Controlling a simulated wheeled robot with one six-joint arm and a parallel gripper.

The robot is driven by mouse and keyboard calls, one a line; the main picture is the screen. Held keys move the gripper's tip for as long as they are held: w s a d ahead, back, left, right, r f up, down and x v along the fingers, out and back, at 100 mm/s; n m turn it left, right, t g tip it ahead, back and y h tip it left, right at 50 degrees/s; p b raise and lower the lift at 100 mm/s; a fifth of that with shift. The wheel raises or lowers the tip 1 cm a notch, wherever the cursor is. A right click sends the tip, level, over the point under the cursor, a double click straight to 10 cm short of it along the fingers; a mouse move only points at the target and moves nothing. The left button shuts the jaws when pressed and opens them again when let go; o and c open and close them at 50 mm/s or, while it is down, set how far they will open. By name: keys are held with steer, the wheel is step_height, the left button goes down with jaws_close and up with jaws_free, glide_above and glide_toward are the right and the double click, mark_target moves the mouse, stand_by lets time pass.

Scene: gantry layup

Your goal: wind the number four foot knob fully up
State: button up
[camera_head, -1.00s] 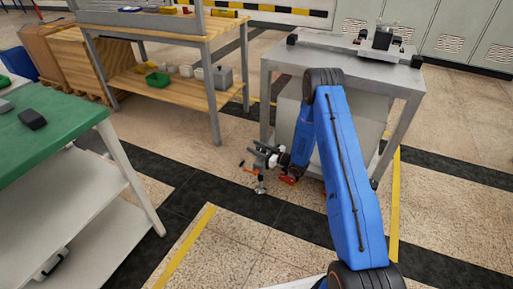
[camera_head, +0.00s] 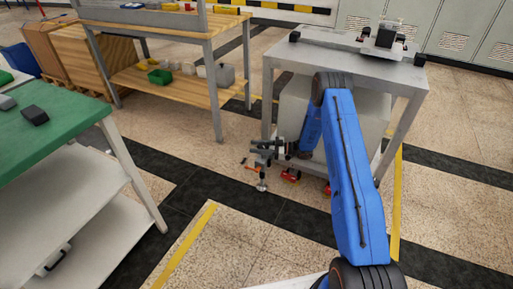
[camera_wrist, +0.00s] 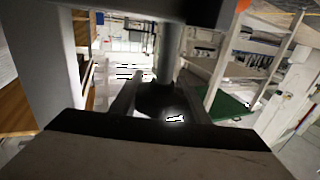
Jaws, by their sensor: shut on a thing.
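My gripper (camera_head: 261,154) is low beside the near left leg of the grey metal table (camera_head: 345,60). It is shut on a dark foot knob (camera_wrist: 160,100), which shows between the fingers in the wrist view. A grey stem (camera_wrist: 170,45) runs up from the knob. In the head view a small foot (camera_head: 262,187) shows on the floor just below the gripper. The gripper covers most of the knob there. I cannot read any number on it.
Red-orange parts (camera_head: 291,175) sit low to the right of the gripper. A wooden workbench (camera_head: 170,85) stands behind to the left, and a green-topped bench (camera_head: 60,125) at the left. The floor in front of the foot is clear.

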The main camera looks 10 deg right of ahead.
steer(key=o, duration=1)
steer(key=shift+o, duration=0.2)
step_height(320, 180, up, 10)
